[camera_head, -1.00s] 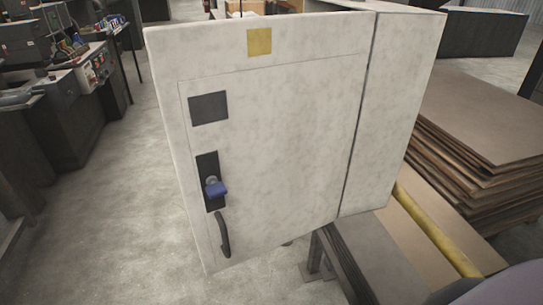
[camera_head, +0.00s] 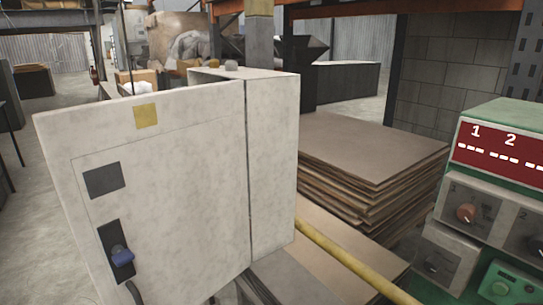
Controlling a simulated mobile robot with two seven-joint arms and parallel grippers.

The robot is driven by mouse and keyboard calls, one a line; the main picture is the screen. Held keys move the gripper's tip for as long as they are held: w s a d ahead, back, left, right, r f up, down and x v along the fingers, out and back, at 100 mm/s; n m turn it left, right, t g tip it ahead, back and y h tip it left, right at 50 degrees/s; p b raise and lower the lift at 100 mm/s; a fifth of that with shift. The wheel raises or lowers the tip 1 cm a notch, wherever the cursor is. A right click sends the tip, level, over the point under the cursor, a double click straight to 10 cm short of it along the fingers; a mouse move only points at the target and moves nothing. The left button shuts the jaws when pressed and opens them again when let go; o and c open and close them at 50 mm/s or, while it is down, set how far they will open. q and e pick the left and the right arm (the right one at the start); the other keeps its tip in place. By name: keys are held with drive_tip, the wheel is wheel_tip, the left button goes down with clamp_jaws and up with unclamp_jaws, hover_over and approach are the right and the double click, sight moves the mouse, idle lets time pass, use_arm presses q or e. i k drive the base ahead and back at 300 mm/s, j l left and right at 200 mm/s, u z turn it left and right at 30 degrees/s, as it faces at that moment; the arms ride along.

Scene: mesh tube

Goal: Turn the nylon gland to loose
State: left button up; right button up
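A pale cabinet (camera_head: 272,165) with a wide door stands in the left half of the head view. Neither of my grippers is in view.
A green-framed control panel (camera_head: 499,112) with a red display and several knobs stands at the right edge. Stacked brown sheets (camera_head: 365,150) and a yellow bar (camera_head: 345,259) lie between it and the cabinet. Grey floor (camera_head: 55,120) shows at far left.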

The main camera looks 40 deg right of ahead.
sight(230, 66)
drive_tip(key=k+j+z, duration=0.35)
drive_tip(key=k+z, duration=0.4)
drive_tip(key=k+j+z, duration=0.15)
drive_tip(key=z, duration=0.2)
drive_tip(key=i+j+u, duration=0.1)
drive_tip(key=j, duration=0.2)
drive_tip(key=i+j+u, duration=0.1)
drive_tip(key=i+j, duration=0.15)
drive_tip(key=i+j+z, duration=0.35)
drive_tip(key=i, duration=0.3)
drive_tip(key=i+j+z, duration=0.35)
drive_tip(key=i+j, duration=0.2)
drive_tip(key=i+j+z, duration=0.1)
drive_tip(key=j+z, duration=0.2)
drive_tip(key=j, duration=0.15)
drive_tip(key=i+j+z, duration=0.1)
drive_tip(key=j+z, duration=0.25)
